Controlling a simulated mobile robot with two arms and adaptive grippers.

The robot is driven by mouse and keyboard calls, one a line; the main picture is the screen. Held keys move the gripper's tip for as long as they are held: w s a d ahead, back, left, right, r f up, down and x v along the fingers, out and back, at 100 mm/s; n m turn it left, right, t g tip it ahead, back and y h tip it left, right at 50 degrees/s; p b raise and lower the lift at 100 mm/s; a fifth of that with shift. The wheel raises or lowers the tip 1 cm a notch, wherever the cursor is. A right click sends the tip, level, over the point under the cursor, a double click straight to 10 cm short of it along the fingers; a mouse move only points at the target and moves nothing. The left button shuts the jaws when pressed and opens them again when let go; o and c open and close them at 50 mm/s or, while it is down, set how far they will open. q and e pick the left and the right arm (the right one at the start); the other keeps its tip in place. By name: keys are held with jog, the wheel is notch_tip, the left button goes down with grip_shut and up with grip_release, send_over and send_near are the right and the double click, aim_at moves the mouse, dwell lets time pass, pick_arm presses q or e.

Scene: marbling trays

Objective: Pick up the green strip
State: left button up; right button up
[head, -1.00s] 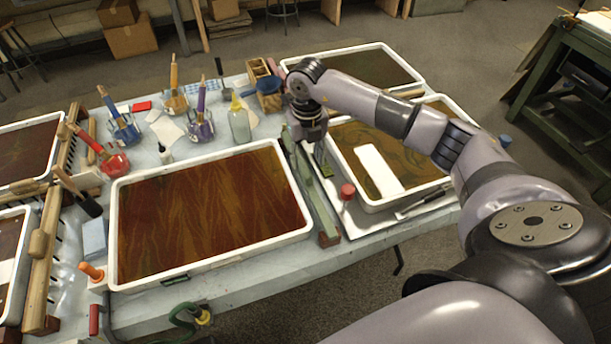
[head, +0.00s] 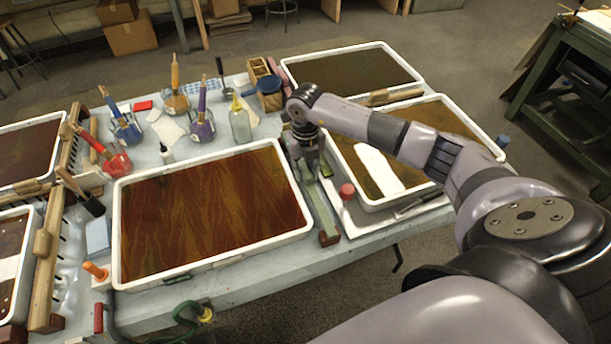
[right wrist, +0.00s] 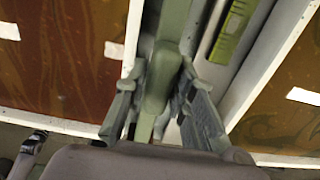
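The long grey-green strip (head: 318,207) lies between two trays in the head view, with a brown block at its near end. In the right wrist view its raised middle ridge (right wrist: 157,88) runs between the two fingers of my right gripper (right wrist: 160,98). The fingers are apart, one on each side of the ridge. A narrow gap shows beside the right finger; contact on the left is unclear. In the head view my right gripper (head: 304,158) points down over the strip's far half. My left gripper is not in view.
A large brown-marbled tray (head: 212,263) is left of the strip. Another tray (head: 431,182) is right of it, with a white paper inside. A small bright green piece (right wrist: 234,28) lies close to the strip's right.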

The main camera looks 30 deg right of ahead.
grip_shut()
